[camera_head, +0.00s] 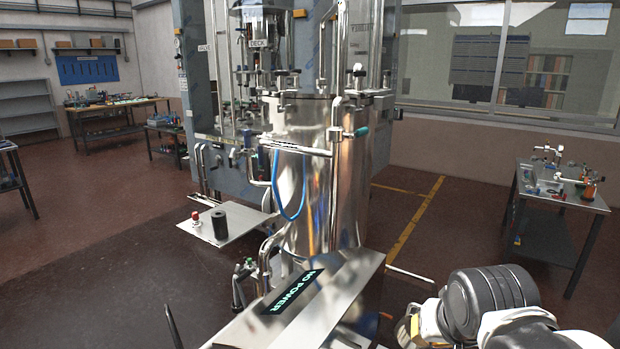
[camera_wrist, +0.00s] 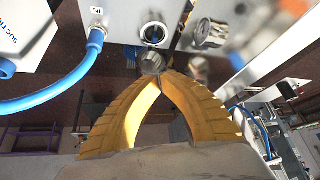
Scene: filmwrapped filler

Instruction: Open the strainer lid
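My gripper (camera_wrist: 161,76) shows in the wrist view with its two yellow ribbed fingers bowed and their tips together. I see nothing clearly held between them. A shiny round metal fitting (camera_wrist: 152,62) lies just beyond the tips; I cannot tell whether they touch it. I cannot pick out the strainer lid for certain in either view. In the head view a tall polished metal tank (camera_head: 337,185) stands in the middle, with pipes, clamps and a blue hose (camera_head: 277,183). My gripper cannot be made out in the head view; part of my arm is at the lower right.
A panel with a "NO POWER" display (camera_head: 293,291) stands before the tank. A small plate (camera_head: 240,220) left of it carries a black cylinder (camera_head: 219,223). A workbench (camera_head: 560,198) stands at right. In the wrist view, a blue hose (camera_wrist: 62,88) and metal knob (camera_wrist: 210,33) are near.

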